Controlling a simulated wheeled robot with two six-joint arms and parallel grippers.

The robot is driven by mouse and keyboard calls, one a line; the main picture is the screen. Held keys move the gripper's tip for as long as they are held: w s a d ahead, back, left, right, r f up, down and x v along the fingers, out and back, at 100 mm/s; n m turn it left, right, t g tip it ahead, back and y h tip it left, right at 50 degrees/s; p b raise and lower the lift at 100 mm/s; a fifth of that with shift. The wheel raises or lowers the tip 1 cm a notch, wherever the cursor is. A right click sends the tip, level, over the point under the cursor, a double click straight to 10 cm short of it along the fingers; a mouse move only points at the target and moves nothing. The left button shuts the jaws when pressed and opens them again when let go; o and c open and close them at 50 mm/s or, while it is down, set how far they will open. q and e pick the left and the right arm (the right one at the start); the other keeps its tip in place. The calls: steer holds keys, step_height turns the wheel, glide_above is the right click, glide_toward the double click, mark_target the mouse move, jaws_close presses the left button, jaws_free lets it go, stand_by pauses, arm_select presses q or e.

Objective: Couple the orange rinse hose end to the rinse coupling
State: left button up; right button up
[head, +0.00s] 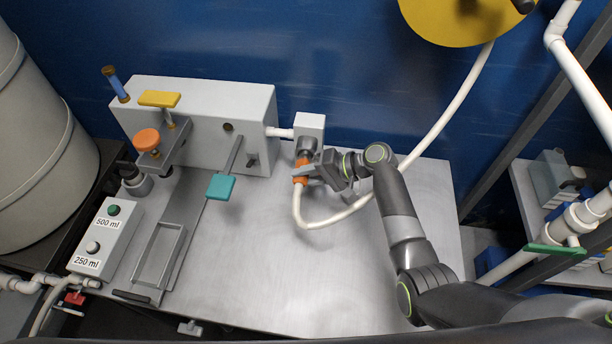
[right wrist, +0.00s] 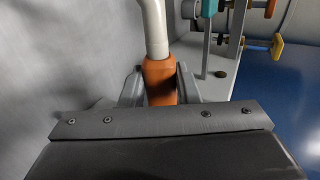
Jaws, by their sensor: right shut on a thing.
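The orange rinse hose end (head: 301,163) stands just below the dark grey rinse coupling (head: 308,145) on the pale box. They look in line and very close; I cannot tell whether they touch or how far one is in the other. My right gripper (head: 304,174) is shut around the hose end. In the right wrist view, the hose end (right wrist: 159,76) sits between the two grey fingers (right wrist: 160,90), with the white hose (right wrist: 154,27) leaving its far end. The coupling does not show in that view. My left gripper is in neither view.
The white hose (head: 335,217) loops over the bench (head: 265,250) and rises to a yellow disc (head: 450,20). Left stand a grey housing (head: 225,110), a teal paddle (head: 220,187), an orange knob (head: 146,140) and a button box (head: 103,240). The bench front is clear.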

stand_by(0.3)
steer(key=shift+w+d, duration=0.1)
steer(key=shift+w, duration=0.45)
stand_by(0.3)
steer(key=shift+r, duration=0.1)
stand_by(0.4)
steer(key=o, duration=1.1)
steer(key=b+v, duration=0.3)
steer(key=v, duration=1.4)
steer(key=shift+d, duration=0.2)
